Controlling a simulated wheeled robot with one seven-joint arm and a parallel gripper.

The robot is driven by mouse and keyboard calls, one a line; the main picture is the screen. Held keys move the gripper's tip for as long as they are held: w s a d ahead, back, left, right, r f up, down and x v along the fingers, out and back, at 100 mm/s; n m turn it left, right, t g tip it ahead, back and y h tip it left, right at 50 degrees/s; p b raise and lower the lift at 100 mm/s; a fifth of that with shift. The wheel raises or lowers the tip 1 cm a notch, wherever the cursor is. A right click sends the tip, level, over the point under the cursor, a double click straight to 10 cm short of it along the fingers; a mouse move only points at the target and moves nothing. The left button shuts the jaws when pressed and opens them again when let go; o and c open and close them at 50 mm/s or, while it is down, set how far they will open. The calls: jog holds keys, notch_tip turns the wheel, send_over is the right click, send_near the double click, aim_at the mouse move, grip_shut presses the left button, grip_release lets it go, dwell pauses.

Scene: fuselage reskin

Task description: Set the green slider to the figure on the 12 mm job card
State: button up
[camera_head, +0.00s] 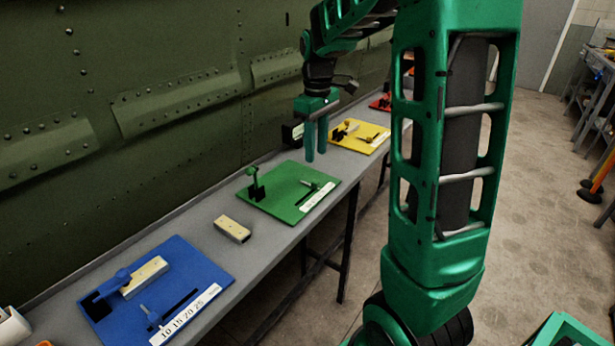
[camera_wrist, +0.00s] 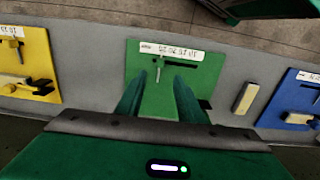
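The green board (camera_head: 283,206) lies on the bench, with a dark slot, a white number strip (camera_head: 317,197) and an upright green clamp (camera_head: 256,184). Its small pale slider (camera_head: 308,184) stands at the slot; the wrist view also shows the slider (camera_wrist: 160,68) near one end of the slot. My gripper (camera_head: 315,156) hangs above the board's far side, fingers pointing down, apart and empty. In the wrist view my gripper (camera_wrist: 160,82) has its fingers on either side of the slider's line, not touching it. I cannot make out a 12 mm job card.
A loose pale block (camera_head: 232,229) lies between the green board and the blue board (camera_head: 199,258), which has its own clamp, block and slider. A yellow board (camera_head: 358,138) and a red board (camera_head: 381,103) lie farther along. The riveted green wall (camera_head: 190,90) rises behind the bench.

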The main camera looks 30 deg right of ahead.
aim_at(315, 181)
notch_tip(315, 181, down, 10)
jog(key=shift+r, duration=0.1)
dwell(0.4)
grip_shut()
